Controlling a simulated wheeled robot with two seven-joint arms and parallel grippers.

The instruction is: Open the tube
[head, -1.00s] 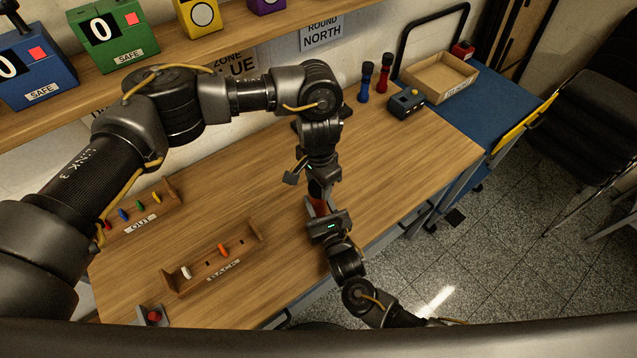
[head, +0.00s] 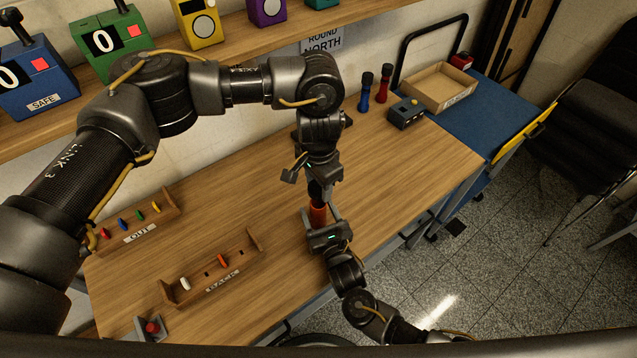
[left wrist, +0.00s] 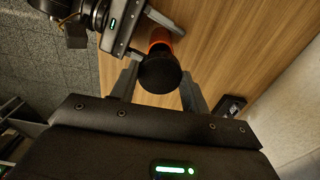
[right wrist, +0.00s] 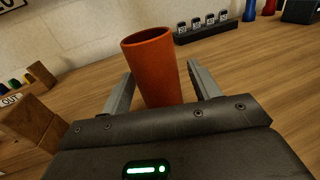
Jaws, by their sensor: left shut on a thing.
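The orange-red tube (head: 318,212) is over the front part of the table, between my two grippers. In the right wrist view, its top is an open rim (right wrist: 150,60). My right gripper (head: 323,223) has its fingers on both sides of the tube, apparently pinching it; its lower part is hidden. My left gripper (head: 319,190) is shut on the round black cap (left wrist: 160,72), above the tube. In the left wrist view, the cap covers part of the orange tube (left wrist: 160,38). The cap is off the tube's rim.
A wooden rack (head: 190,298) with a white and a red-orange piece is at front left, beside the OUT rack (head: 145,238) of coloured pieces. Blue and red bottles (head: 365,92), a dark box (head: 405,113) and a cardboard tray (head: 436,90) are at back right.

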